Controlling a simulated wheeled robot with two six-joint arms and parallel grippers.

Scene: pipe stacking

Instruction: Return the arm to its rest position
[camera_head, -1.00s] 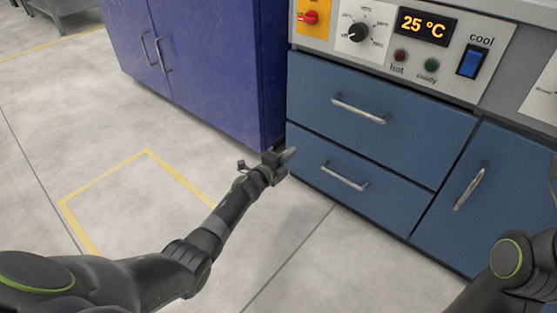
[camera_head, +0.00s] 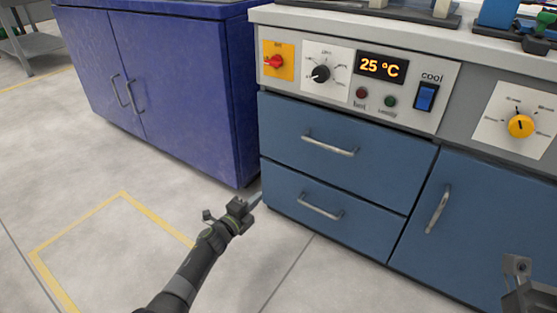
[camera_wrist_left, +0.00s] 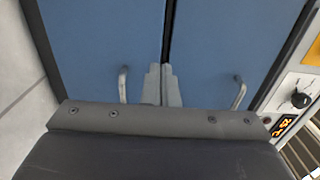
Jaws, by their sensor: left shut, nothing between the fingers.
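My left arm comes in from the bottom left of the head view. My left gripper (camera_head: 256,199) is near the lower left corner of the blue drawer unit (camera_head: 335,197), low over the floor. In the left wrist view its fingers (camera_wrist_left: 162,85) are together with nothing between them, in front of the blue drawer fronts. A small part of my right arm (camera_head: 522,283) shows at the bottom right edge of the head view. Its fingertips are not clear there.
A dark blue cabinet (camera_head: 180,90) stands to the left. The control panel (camera_head: 355,78) reads 25 °C above the drawers. Drawer handles (camera_head: 320,207) stick out near my left gripper. The floor (camera_head: 120,160) with a yellow marked square is clear.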

